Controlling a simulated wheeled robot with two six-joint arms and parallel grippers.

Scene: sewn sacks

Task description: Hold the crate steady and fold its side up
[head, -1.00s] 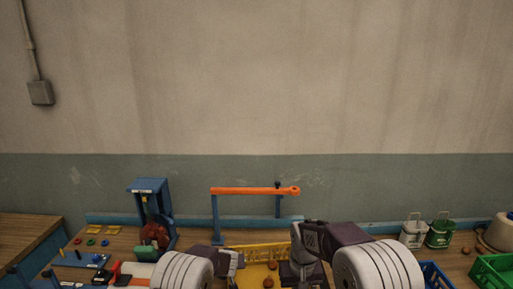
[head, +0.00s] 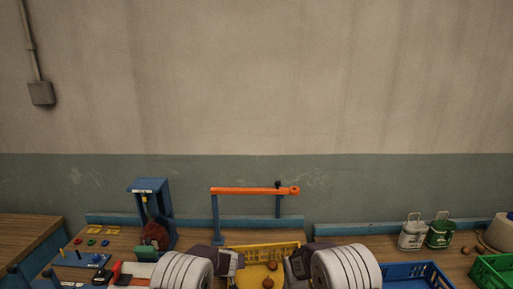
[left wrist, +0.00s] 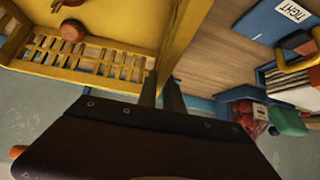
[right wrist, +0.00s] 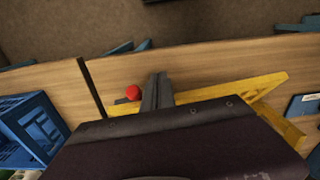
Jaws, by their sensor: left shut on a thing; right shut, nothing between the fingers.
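The yellow crate (head: 262,247) stands on the bench between my arms, its slatted far wall upright, with brown round things (head: 271,265) inside. My left gripper (head: 238,262) is at the crate's left side. In the left wrist view its fingers (left wrist: 162,88) are shut on the yellow crate wall (left wrist: 187,35). My right gripper (head: 289,268) is at the crate's right side. In the right wrist view its fingers (right wrist: 158,92) are shut and empty, beside a slanting yellow crate panel (right wrist: 232,92) and a red knob (right wrist: 133,92). The crate's near part is hidden in the head view.
A blue stand with an orange bar (head: 250,190) rises behind the crate. A blue press-like stand (head: 150,215) is at the left. Blue (head: 415,272) and green (head: 495,268) crates lie at the right, with white (head: 412,235) and green (head: 440,232) containers behind.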

